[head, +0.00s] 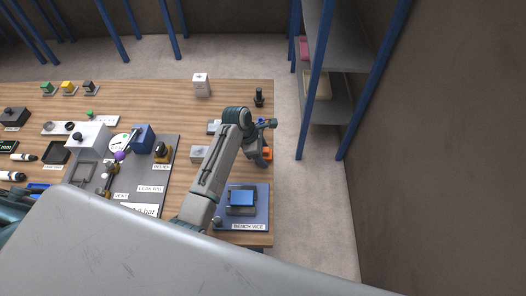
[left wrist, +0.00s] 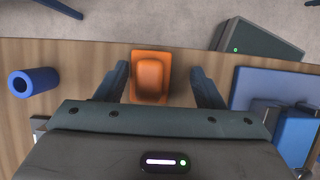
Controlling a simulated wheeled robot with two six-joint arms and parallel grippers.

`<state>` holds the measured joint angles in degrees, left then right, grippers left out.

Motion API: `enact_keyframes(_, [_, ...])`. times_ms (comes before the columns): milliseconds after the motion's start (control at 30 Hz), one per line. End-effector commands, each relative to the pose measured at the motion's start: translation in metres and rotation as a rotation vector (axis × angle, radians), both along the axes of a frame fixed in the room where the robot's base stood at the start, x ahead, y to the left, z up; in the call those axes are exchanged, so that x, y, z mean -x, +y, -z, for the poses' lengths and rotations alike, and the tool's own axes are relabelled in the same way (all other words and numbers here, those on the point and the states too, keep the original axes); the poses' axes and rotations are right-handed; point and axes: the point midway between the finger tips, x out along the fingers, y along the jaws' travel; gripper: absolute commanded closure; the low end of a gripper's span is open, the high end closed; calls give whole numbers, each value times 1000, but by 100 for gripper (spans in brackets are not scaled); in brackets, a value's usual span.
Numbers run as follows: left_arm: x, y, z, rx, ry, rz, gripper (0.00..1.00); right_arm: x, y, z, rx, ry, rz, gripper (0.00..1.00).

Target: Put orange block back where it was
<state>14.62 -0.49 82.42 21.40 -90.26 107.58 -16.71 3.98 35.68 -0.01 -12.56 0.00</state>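The orange block (head: 267,154) is at the right edge of the wooden table, partly hidden by my left gripper in the head view. In the left wrist view the orange block (left wrist: 150,78) has a raised, rounded middle on a wider orange base. It lies between the two fingers of my left gripper (left wrist: 158,88), with a gap on each side. My left gripper (head: 262,150) is open and points down over the table edge. I cannot tell its exact height above the block. My right gripper is not in view.
The blue bench vice (head: 242,199) stands on its plate nearer me. A blue cylinder (left wrist: 35,82) lies left of the gripper in the wrist view. A black upright part (head: 259,97) and a white box (head: 201,85) stand farther back. A shelf rack (head: 322,112) is beyond the table.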

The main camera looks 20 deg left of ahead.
Motion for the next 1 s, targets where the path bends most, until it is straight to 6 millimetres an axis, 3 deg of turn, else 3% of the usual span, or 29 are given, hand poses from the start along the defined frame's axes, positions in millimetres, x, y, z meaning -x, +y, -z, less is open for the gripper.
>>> enact_keyframes(133, [0,0,-1,0,-1,0,38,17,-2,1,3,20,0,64])
enact_keyframes(267, [0,5,-10,-1,-3,-1,38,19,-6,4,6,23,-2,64])
enact_keyframes(700, [10,37,-89,-1,-5,0,38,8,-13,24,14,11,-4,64])
enact_keyframes(1000, [13,44,-111,1,-1,1,38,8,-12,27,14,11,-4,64])
